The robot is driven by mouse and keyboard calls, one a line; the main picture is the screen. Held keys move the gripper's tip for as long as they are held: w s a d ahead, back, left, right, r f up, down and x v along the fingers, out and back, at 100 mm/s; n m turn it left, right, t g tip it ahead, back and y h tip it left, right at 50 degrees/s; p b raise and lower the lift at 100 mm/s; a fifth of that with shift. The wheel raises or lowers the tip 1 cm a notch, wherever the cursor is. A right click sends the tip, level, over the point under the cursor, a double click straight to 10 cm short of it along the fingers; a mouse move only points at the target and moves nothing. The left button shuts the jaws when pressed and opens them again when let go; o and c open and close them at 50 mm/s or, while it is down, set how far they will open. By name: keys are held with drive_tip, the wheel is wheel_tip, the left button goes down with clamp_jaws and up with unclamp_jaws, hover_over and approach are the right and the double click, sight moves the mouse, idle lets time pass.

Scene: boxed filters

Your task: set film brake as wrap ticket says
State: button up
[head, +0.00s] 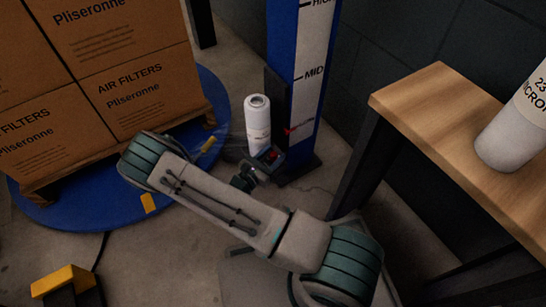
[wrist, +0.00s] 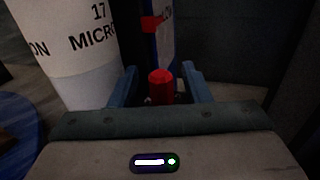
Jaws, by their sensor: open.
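The film brake scale is a white strip (head: 312,70) on a blue post, with MID and part of HIGH readable. A small red pointer (head: 288,131) sits well below MID. In the wrist view the red pointer (wrist: 152,23) lies beside a partly hidden label. A red knob (wrist: 160,82) stands between the two blue fingers of my gripper (wrist: 162,92), which are open on either side of it. I cannot tell whether they touch it. In the head view my gripper (head: 268,157) is low at the post, partly hidden by my arm. No wrap ticket is readable.
A film roll (head: 257,125) stands beside the post; in the wrist view the film roll (wrist: 75,50) reads 17 MICRON. Boxes (head: 95,70) sit on a blue turntable (head: 215,95). A wooden table (head: 430,100) at right holds another roll (head: 512,130).

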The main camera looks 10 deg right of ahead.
drive_tip(key=shift+w+d, duration=0.2)
drive_tip(key=shift+d, duration=0.05)
clamp_jaws()
